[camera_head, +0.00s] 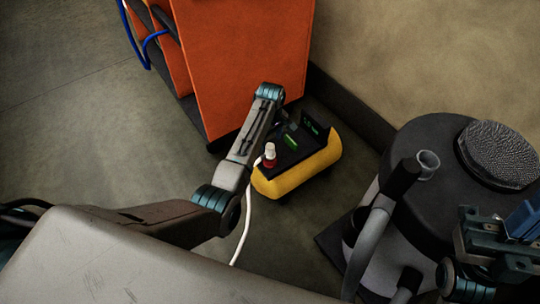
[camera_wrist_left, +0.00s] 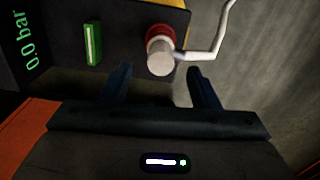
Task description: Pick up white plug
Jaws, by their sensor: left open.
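The white plug (camera_head: 270,148) stands upright in a red collar (camera_head: 269,162) on the dark top panel of a yellow compressor (camera_head: 295,178). In the left wrist view the white plug (camera_wrist_left: 159,58) is roughly centred between the fingertips, just past them in the picture. A white cable (camera_wrist_left: 212,42) runs from it to the upper right. My left gripper (camera_wrist_left: 161,78) is open and empty. In the head view it is mostly hidden by its own arm. My right arm's end (camera_head: 500,240) shows at the right edge; its jaws are not clear.
A green switch (camera_wrist_left: 93,43) and a green display (camera_wrist_left: 30,40) reading 0.0 bar sit beside the plug. A tall orange cabinet (camera_head: 240,55) stands behind the compressor. A dark drum-like machine (camera_head: 425,145) stands to the right. Floor at the left is clear.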

